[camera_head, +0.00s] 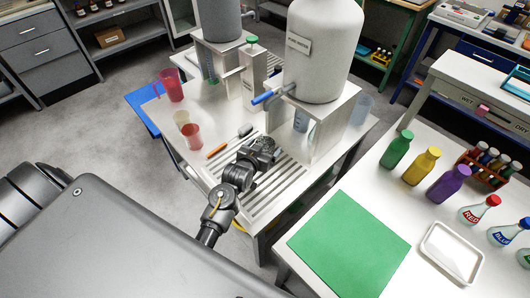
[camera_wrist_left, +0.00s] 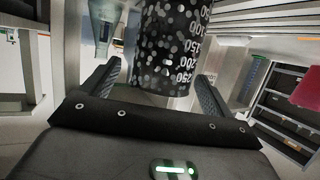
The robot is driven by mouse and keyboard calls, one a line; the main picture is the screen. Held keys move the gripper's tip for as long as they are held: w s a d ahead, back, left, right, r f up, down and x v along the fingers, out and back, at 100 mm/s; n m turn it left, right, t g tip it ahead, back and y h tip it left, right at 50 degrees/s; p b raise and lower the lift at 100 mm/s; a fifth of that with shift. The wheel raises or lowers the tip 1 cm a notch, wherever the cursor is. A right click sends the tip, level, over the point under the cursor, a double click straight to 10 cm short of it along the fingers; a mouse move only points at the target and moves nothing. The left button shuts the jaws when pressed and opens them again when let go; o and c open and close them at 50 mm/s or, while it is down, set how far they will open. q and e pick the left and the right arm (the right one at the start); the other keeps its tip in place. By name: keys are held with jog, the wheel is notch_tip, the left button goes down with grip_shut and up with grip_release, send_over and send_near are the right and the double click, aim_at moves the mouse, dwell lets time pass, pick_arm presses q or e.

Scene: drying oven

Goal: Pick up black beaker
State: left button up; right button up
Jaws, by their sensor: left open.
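The black beaker (camera_wrist_left: 175,40) has a dark, white-speckled wall with white volume marks and shows large in the left wrist view. It stands between the two separated fingers of my left gripper (camera_wrist_left: 168,88), with a gap visible at least on the left side. In the head view my left gripper (camera_head: 264,150) is low over the slotted drain area of the white table. There the beaker cannot be told apart from the dark gripper. My right gripper is out of view.
The white table (camera_head: 210,112) carries a large grey tank (camera_head: 322,50) on a stand behind my gripper. A second table at right holds a green mat (camera_head: 348,245) and coloured bottles (camera_head: 448,186).

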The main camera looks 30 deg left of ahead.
aim_at(268, 141)
pick_arm(q)
jog(key=x, duration=0.3)
jog(key=shift+w+a+f, duration=0.1)
jog(key=shift+w+f, duration=0.05)
jog(key=shift+w, duration=0.1)
jog(key=c, duration=1.2)
